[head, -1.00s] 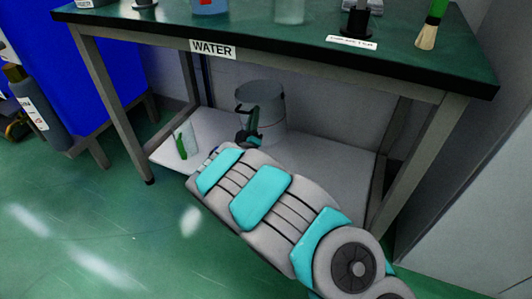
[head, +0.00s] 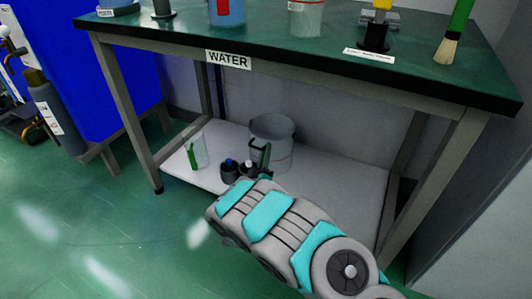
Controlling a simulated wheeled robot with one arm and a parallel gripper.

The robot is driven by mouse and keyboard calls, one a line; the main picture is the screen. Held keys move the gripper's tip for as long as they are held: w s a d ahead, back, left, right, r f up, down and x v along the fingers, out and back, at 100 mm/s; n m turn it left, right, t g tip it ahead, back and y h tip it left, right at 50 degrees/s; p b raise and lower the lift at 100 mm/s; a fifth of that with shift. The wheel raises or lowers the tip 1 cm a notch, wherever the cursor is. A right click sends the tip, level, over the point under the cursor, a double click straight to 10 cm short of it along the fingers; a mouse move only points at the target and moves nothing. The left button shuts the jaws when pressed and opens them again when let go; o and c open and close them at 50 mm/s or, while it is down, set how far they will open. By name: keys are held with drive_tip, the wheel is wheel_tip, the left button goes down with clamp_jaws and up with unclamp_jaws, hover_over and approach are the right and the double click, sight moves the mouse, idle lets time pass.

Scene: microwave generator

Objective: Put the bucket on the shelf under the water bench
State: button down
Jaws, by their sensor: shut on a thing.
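The bucket (head: 283,128) is a grey, translucent, upright container under the water bench, over the back middle of the lower shelf (head: 345,210). Its lower front is partly hidden by my arm, and I cannot tell whether its base touches the shelf. My gripper (head: 262,158) reaches in under the bench from the front. Its dark finger lies against the bucket's near side, and it is shut on the bucket. The water bench (head: 310,80) has a green top, grey legs and a "WATER" label (head: 228,60).
A clear container with a green item (head: 198,152) stands on the shelf's left. Small dark items with blue and white tops (head: 231,170) are left of my gripper. Bench legs bound the shelf. A grey cylinder (head: 55,115) stands at left. The shelf's right side is clear.

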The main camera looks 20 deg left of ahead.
drive_tip(key=c, duration=0.9)
unclamp_jaws()
drive_tip(key=p+v, duration=0.1)
drive_tip(key=v, duration=1.1)
drive_tip(key=shift+p, duration=0.35)
